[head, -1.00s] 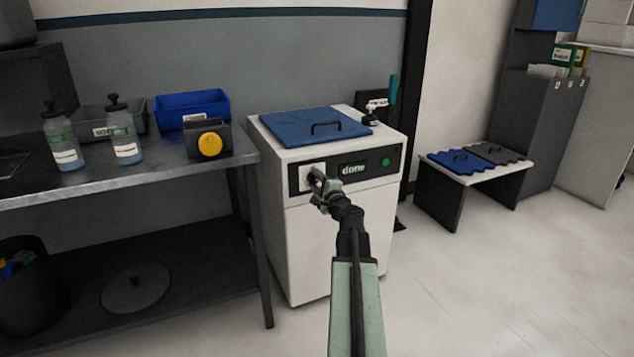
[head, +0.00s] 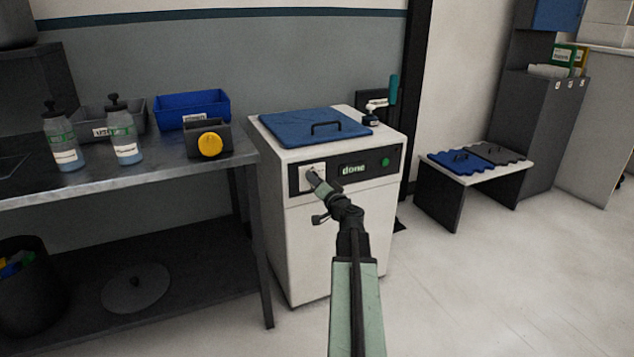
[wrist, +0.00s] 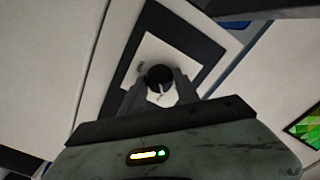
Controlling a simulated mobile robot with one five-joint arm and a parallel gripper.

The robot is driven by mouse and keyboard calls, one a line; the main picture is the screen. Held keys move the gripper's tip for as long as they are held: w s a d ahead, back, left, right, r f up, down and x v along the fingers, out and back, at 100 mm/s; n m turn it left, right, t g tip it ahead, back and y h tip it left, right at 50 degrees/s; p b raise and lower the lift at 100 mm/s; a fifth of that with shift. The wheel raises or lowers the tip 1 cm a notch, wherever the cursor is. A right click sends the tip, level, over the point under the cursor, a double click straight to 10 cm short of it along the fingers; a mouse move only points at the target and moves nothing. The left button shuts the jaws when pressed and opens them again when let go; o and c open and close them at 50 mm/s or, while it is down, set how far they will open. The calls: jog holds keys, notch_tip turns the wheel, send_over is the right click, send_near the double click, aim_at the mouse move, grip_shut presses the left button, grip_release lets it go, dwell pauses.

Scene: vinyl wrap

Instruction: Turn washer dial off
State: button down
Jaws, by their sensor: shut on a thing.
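The washer (head: 330,235) is a white box with a blue lid on top and a dark front panel. Its display (head: 353,170) reads "done", with a green light (head: 385,162) to the right. The dial is a dark round knob (wrist: 159,76) on a white square plate (wrist: 143,52) in the wrist view; the head view shows the plate (head: 306,184) at the panel's left, with the knob mostly behind my gripper. My gripper (head: 312,175) reaches the panel there. In the wrist view my gripper (wrist: 160,88) has its fingers on both sides of the knob, closed on it.
A metal bench (head: 200,172) with bottles, bins and a dark box with a yellow knob (head: 210,144) stands left of the washer. A low bench (head: 452,172) with blue and grey lids is at right. The floor at front right is clear.

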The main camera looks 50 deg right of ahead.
jog(key=n, duration=0.9)
jog(key=shift+n, duration=0.3)
dwell(0.5)
jog(key=c, duration=0.9)
grip_release()
